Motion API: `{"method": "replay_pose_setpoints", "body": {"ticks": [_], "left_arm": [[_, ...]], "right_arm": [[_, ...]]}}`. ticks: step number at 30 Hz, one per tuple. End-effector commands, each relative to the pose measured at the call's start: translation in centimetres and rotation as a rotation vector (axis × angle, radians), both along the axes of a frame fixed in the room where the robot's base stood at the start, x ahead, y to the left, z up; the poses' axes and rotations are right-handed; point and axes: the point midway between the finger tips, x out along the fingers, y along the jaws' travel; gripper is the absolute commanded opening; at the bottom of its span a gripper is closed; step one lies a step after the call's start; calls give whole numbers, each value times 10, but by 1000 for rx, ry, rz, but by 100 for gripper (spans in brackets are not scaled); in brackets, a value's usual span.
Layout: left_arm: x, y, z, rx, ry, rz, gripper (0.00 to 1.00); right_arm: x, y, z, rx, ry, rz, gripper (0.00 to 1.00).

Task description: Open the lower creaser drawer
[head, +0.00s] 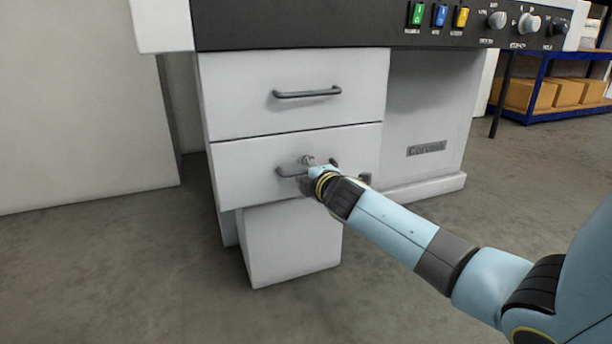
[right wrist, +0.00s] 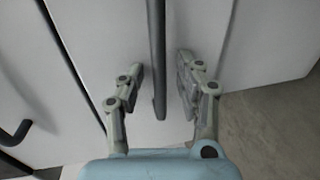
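The lower creaser drawer (head: 245,180) is a white front under the upper drawer, and it looks flush with it. Its dark bar handle (head: 290,172) is partly hidden by my right gripper (head: 320,172) in the head view. In the right wrist view the lower handle (right wrist: 157,60) runs between the two fingers of my right gripper (right wrist: 160,72). The fingers are open, one on each side of the bar, with a visible gap on both sides. My left gripper is not in view.
The upper drawer (head: 240,95) has its own dark handle (head: 307,93), which also shows in the right wrist view (right wrist: 14,135). A control panel (head: 330,22) overhangs above. A white block (head: 290,245) stands below the drawers. The floor in front is clear.

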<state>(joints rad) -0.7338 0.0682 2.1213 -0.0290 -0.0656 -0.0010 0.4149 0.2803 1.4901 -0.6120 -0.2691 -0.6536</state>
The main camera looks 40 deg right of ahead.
Motion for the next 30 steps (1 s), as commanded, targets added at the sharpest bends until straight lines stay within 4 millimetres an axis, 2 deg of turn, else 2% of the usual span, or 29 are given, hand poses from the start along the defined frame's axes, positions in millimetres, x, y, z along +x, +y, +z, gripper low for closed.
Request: {"method": "replay_pose_setpoints", "body": {"ticks": [8, 16, 30], "left_arm": [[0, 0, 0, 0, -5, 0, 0], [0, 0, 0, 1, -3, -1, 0], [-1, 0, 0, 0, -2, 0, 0]], "right_arm": [[1, 0, 0, -1, 0, 0, 34], [1, 0, 0, -1, 0, 0, 0], [0, 0, -1, -1, 1, 0, 0]]}}
